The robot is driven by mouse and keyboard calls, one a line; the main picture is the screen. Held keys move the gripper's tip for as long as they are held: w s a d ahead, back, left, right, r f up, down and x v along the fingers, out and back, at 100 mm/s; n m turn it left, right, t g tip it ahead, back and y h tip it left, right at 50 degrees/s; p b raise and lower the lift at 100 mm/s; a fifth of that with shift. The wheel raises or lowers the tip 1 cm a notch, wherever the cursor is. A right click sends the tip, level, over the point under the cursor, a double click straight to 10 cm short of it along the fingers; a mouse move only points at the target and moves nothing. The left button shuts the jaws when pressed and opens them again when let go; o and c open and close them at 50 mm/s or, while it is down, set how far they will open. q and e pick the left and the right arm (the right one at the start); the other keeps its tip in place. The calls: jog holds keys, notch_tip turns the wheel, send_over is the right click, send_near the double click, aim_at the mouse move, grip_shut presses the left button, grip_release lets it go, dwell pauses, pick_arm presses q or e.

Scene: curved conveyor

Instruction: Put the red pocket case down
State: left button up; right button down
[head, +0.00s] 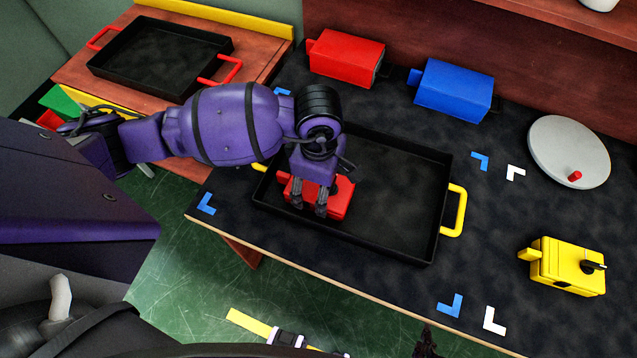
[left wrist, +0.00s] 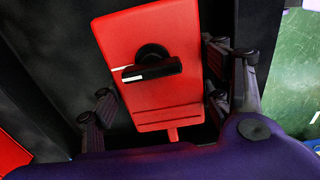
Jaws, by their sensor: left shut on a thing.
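The red pocket case (head: 339,203) is a red block with a black knob on its face and a small red tab, clear in the left wrist view (left wrist: 165,98). My left gripper (head: 308,203) is shut on it, with fingers along both sides in the left wrist view (left wrist: 168,95). The case is at the left end of a black tray (head: 436,215) with yellow handles. I cannot tell whether it touches the tray floor. The gripper hides part of the case. A dark tip of my right gripper (head: 426,344) shows at the bottom edge; its jaws are unclear.
A red box (head: 346,58) and a blue box (head: 454,90) stand behind the tray. A grey disc (head: 568,150) and a yellow case (head: 567,267) are at right. Another black tray (head: 160,58) with red handles is at back left. The yellow-handled tray's right part is empty.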

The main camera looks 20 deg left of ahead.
pick_arm(q)
jog(key=shift+f, duration=0.15)
jog(key=o, duration=1.3)
jog(key=shift+c, duration=0.2)
notch_tip(320, 180, up, 12)
jog(key=shift+r, duration=0.2)
